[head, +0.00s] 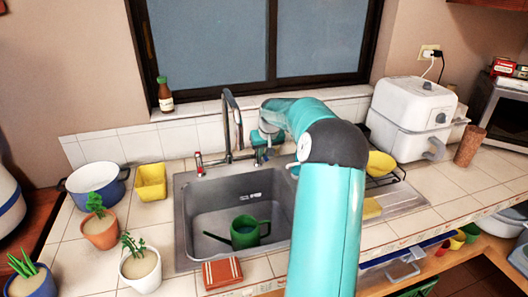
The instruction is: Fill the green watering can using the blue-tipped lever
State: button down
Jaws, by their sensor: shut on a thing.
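The green watering can (245,233) stands in the sink basin (190,215), its spout pointing left and its handle to the right. The tall chrome faucet (229,125) rises behind the basin, its spout curving over toward it. No water stream can be made out. A red-tipped lever (199,161) is on the faucet's left side. My gripper (260,152) is at the faucet's right side, shut on the blue-tipped lever, which is mostly hidden by the gripper. My teal arm crosses the right part of the sink and hides its right edge.
Potted plants (101,228), a blue pot (97,183) and a yellow container (151,182) stand left of the sink. A brick-red block (222,273) lies at the front edge. A yellow bowl (381,164) and a white appliance (412,115) are on the right.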

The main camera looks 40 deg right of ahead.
jog(key=shift+s+d+n+t+y, duration=0.2)
jog(key=shift+d+n, duration=0.25)
jog(key=shift+n, duration=0.2)
jog(key=shift+s+d+n+t+y, duration=0.1)
jog(key=shift+s+d+n+y, duration=0.1)
jog(key=shift+d+n, duration=0.35)
jog(key=shift+a, duration=0.15)
jog(key=c, duration=1.4)
grip_release()
jog(key=shift+c, duration=0.2)
jog(key=shift+r, duration=0.1)
jog(key=v, duration=1.3)
jog(key=shift+r, duration=0.35)
